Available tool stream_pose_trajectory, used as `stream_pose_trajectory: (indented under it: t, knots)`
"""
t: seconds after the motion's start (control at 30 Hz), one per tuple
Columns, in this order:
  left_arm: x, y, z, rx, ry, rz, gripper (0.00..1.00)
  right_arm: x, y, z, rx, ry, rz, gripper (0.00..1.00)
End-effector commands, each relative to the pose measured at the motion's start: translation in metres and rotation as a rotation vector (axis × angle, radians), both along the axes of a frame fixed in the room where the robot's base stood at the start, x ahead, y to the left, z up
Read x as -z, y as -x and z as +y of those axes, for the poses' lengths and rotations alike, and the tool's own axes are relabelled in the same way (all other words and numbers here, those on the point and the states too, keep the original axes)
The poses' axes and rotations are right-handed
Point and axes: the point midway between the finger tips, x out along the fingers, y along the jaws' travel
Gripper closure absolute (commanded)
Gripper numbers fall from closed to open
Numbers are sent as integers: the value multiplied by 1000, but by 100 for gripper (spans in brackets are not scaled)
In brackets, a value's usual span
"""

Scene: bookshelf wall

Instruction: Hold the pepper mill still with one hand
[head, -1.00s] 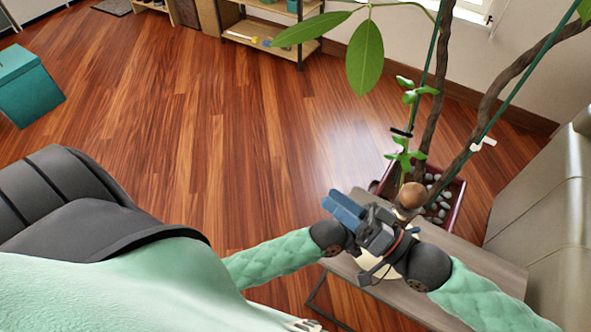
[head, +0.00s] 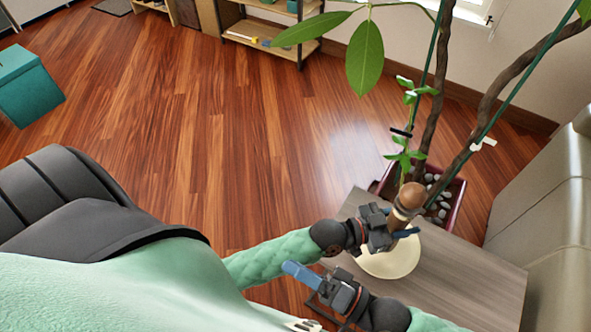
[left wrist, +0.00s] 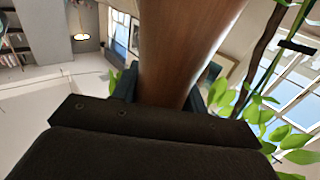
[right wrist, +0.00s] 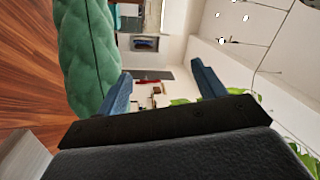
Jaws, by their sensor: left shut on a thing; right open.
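The brown wooden pepper mill (head: 410,197) stands about upright over the small table in the head view. My left gripper (head: 402,225) is shut around its body, below the round knob. In the left wrist view the mill's wooden shaft (left wrist: 185,40) fills the space between the two fingers. My right gripper (head: 300,272) is open and empty, to the lower left of the mill and apart from it. In the right wrist view its blue fingers (right wrist: 163,88) are spread with nothing between them. The mill's base is hidden by my left gripper.
A round cream plate (head: 397,262) lies on the grey wooden table (head: 465,285) below the left gripper. A planter (head: 457,192) with stones and a staked plant stands just behind. A beige sofa (head: 545,190) is at the right. The wooden floor (head: 215,150) is open.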

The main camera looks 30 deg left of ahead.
Motion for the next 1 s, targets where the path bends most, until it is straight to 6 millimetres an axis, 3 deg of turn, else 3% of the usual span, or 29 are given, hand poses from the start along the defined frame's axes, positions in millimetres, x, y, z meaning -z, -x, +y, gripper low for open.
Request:
stream_pose_trajectory:
  t: [0.23,0.77,1.0]
  knots:
    - [0,0,0,0,1,-1,88,9,12,0,-15,14,30,31]
    - [0,0,0,0,1,-1,88,9,12,0,-16,14,30,31]
    - [-1,0,0,0,1,-1,88,14,-3,-19,18,20,-142,31]
